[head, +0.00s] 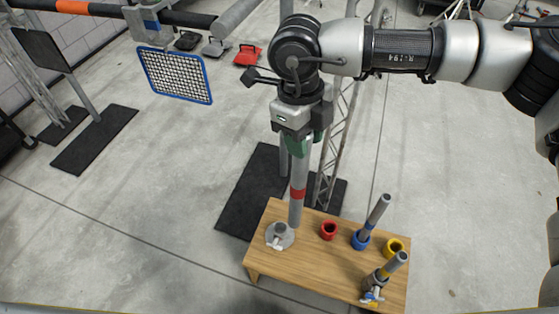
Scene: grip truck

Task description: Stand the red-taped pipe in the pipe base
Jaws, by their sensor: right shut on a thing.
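The red-taped pipe (297,193) is a grey tube with a red band, held nearly upright. My right gripper (299,146) is shut on its upper part. The pipe's lower end shows just right of the socket of a grey pipe base (280,237) at the left end of the wooden table. The end looks outside the socket; I cannot tell its exact height. The base has a round flat foot, a short collar and a pale handle in front. My left gripper is not in view.
The wooden table (316,262) also bears an empty red cup (328,231), a blue cup (361,240) holding a tilted-looking pipe (377,212), and a yellow cup (394,246). A yellow-taped pipe (391,268) stands at the front right. A lattice tower (338,140) rises behind.

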